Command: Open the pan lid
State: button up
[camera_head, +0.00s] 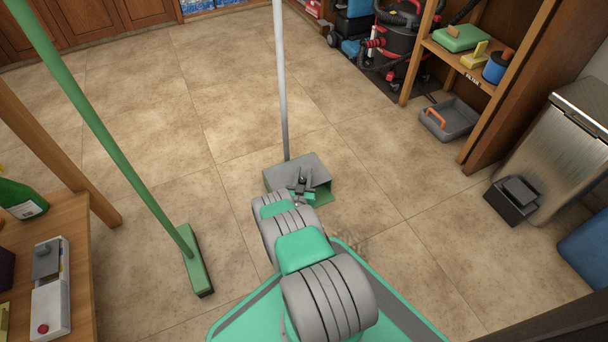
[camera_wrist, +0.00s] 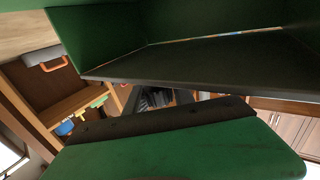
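The long-handled dustpan (camera_head: 316,167) stands on the tiled floor in the head view, grey on top with green at its lower right. Its pale handle (camera_head: 281,85) rises upright behind it. My gripper (camera_head: 302,187) is at the front of the pan, overlapping it in the picture; touch cannot be made out. The wrist view is very close and tilted. It shows a dark green hollow with a black lip (camera_wrist: 190,72), and a green panel (camera_wrist: 190,150) with a dark edge, a gap between them. The fingers cannot be made out there.
A green broom (camera_head: 197,262) stands to the left, beside a wooden table (camera_head: 83,290) with a spray bottle (camera_head: 20,198). A metal bin (camera_head: 560,135), a shelf (camera_head: 462,68) and a grey tray (camera_head: 450,120) are at the right.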

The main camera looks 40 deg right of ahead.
grip_shut()
dwell(1.0)
